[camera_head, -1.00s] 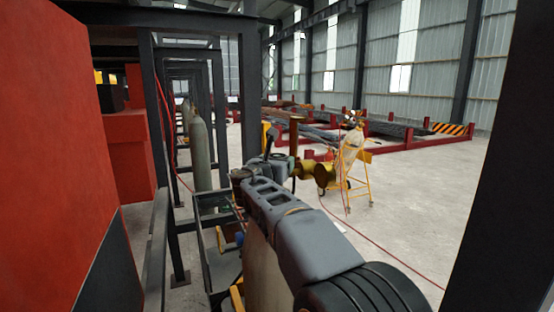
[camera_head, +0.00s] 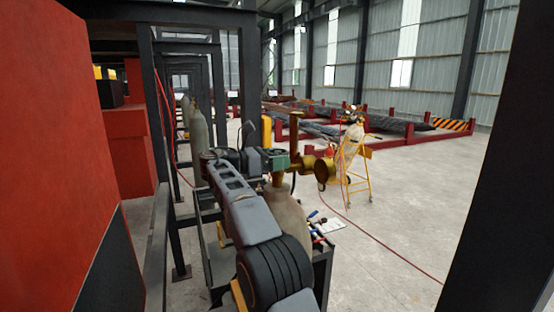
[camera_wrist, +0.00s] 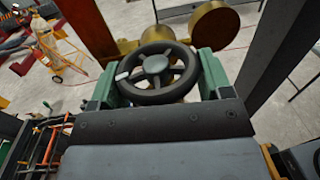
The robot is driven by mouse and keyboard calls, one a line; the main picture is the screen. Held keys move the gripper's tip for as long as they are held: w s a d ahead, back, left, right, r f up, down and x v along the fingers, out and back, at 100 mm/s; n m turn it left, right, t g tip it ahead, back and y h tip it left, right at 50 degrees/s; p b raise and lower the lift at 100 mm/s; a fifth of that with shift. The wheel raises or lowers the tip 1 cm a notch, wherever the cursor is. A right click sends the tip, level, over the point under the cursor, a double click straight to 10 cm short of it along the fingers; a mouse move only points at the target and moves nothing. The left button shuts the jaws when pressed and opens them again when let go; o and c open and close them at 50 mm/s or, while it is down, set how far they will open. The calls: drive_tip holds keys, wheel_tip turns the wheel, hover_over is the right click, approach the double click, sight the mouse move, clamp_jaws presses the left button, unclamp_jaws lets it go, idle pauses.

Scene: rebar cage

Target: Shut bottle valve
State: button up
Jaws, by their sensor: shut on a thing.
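The bottle valve's dark round handwheel (camera_wrist: 157,72) has spokes and a grey-green hub. In the wrist view it sits between the two green jaws of my gripper (camera_wrist: 160,78), which is shut on it. The brass valve body and round brass fittings (camera_wrist: 215,25) are just beyond the wheel. In the head view my gripper (camera_head: 262,160) is at the top of a beige gas bottle (camera_head: 287,215), left of the brass valve parts (camera_head: 323,170). The handwheel is hard to make out there, and my arm covers part of the bottle.
A stand (camera_head: 322,275) with small tools and a paper is beside the bottle. Grey-green bottles (camera_head: 198,145) stand behind at left. A yellow cart (camera_head: 357,175) with another bottle is farther back. Dark steel posts (camera_head: 505,150) and a red cabinet (camera_head: 50,130) flank me. Open floor lies at right.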

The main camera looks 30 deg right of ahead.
drive_tip(key=shift+m+g, duration=0.6)
drive_tip(key=shift+g, duration=0.3)
drive_tip(key=shift+m+g+y, duration=0.3)
drive_tip(key=shift+m+g, duration=0.1)
drive_tip(key=shift+g, duration=0.2)
drive_tip(key=o, duration=0.9)
drive_tip(key=shift+n+t, duration=0.4)
drive_tip(key=shift+t, duration=0.2)
